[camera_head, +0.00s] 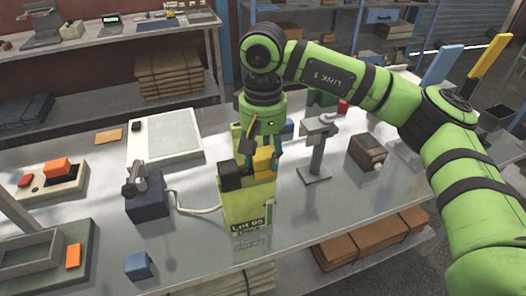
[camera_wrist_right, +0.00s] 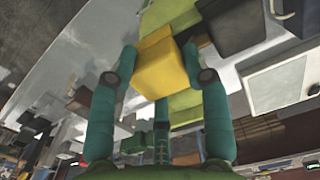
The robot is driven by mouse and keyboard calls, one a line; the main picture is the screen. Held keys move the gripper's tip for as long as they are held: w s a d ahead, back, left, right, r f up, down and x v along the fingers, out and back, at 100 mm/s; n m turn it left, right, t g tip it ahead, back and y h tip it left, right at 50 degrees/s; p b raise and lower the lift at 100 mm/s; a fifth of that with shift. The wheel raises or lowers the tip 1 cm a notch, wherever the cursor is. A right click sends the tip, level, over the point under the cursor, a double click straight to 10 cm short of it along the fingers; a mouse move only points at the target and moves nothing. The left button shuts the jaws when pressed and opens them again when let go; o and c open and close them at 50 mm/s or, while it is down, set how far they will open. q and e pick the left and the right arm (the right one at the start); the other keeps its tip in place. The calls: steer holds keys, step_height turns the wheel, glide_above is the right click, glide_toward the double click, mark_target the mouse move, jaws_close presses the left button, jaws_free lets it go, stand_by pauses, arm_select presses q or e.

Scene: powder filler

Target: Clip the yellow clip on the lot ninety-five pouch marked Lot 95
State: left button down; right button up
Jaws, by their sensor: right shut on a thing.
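The yellow-green pouch marked Lot 95 (camera_head: 247,208) stands upright near the front edge of the metal table, its print facing me. My right gripper (camera_head: 262,158) points down over the top of the pouch and is shut on the yellow clip (camera_head: 263,162). In the right wrist view the yellow clip (camera_wrist_right: 160,68) sits between both teal fingers, with the pouch (camera_wrist_right: 163,13) just beyond it. The clip overlaps the pouch's top edge in the picture; I cannot tell whether it grips it. My left gripper is not in view.
A black block (camera_head: 230,177) is at the pouch's upper left. A dark blue device (camera_head: 146,205) with a pale cable stands left. A grey post stand (camera_head: 316,150) and a brown box (camera_head: 367,152) are to the right. A white tray (camera_head: 165,138) lies behind. Front right is clear.

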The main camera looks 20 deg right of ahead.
steer(key=shift+f+b, duration=0.75)
steer(key=shift+f, duration=0.1)
stand_by(0.4)
steer(key=o, duration=1)
steer(key=shift+r, duration=0.15)
